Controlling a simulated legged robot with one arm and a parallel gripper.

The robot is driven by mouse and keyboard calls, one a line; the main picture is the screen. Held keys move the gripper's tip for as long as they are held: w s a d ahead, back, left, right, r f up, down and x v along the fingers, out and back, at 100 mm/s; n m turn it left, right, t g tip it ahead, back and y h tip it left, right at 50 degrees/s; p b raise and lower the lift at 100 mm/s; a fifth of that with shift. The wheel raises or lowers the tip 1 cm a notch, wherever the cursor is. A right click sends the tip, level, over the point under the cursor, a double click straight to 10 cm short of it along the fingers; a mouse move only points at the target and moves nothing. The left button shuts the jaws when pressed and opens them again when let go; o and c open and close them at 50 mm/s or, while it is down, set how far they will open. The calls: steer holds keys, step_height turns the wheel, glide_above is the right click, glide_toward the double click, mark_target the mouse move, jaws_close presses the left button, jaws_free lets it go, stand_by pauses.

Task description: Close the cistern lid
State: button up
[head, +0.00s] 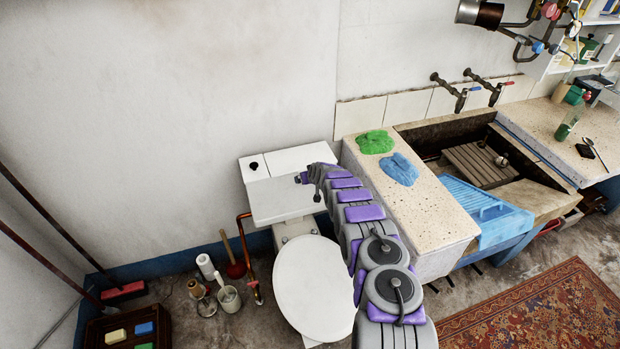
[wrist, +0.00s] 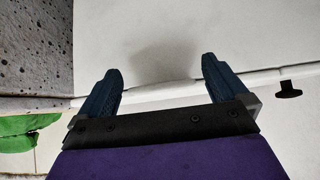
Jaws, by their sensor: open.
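The white cistern (head: 285,203) stands against the wall behind the toilet in the head view. Its white upper panel, which looks like the lid (head: 285,160), has a small black knob (head: 253,166) at the left; I cannot tell how far the lid is open. My gripper (head: 300,179) is over the cistern, near the line between upper panel and front face. In the wrist view my gripper (wrist: 162,85) is open and empty, its two fingers spread before a white surface with a shadow on it. The black knob (wrist: 288,90) is to the right, apart from the fingers.
The round toilet cover (head: 313,290) lies flat in front. A speckled stone counter (head: 425,225) with green (head: 375,142) and blue cloths (head: 398,170) borders the right. A plunger (head: 236,268) and brushes stand on the floor at left.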

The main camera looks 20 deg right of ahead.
steer(key=p+v, duration=0.8)
steer(key=v, duration=0.9)
steer(key=shift+p, duration=0.4)
steer(key=shift+s, duration=0.1)
stand_by(0.5)
